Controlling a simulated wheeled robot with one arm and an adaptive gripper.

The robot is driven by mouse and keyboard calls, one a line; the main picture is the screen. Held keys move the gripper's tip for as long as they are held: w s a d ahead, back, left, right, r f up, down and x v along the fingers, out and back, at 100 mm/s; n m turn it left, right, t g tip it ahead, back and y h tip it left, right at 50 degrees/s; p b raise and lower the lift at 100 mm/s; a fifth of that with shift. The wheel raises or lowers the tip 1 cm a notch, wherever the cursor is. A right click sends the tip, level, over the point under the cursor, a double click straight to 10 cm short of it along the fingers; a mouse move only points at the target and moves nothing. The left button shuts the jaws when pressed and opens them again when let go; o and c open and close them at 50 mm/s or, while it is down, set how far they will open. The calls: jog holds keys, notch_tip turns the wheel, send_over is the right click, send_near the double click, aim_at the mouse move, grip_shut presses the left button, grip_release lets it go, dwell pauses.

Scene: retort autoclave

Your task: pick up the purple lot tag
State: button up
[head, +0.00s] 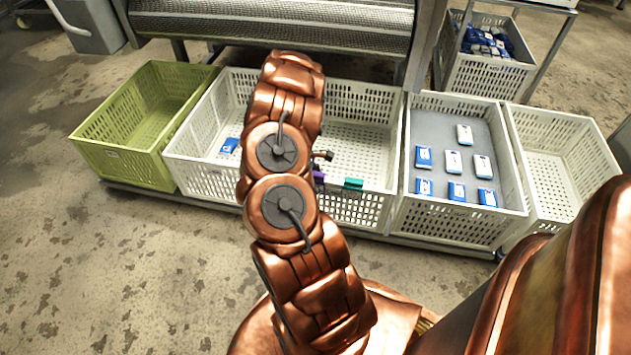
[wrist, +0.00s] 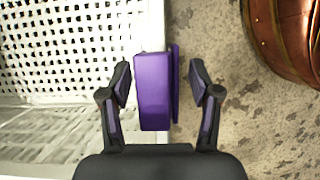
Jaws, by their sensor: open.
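The purple lot tag (wrist: 152,92) is in the middle of the wrist view, a wide block with a thin purple strip along its right side. It sits at the boundary between the white crate and the floor. In the head view a small part of the purple tag (head: 318,177) shows at the front rim of the wide white crate (head: 375,205), beside my arm. My gripper (wrist: 160,80) is open, with one finger on each side of the tag and a gap to both. In the head view my arm hides most of the gripper.
A green tag (head: 352,184) is on the same rim, just right of the purple one. A blue-and-white pack (head: 229,146) lies in this crate. A green crate (head: 90,150) stands left; a crate with several packs (head: 450,225) and an empty crate (head: 590,140) stand right. The front floor is clear.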

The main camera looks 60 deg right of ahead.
jog(key=shift+c, duration=0.2)
jog(key=c, duration=1)
jog(key=shift+r, duration=0.1)
notch_tip(320, 180, up, 10)
jog(key=shift+f+p, duration=0.1)
jog(key=shift+p, duration=1.15)
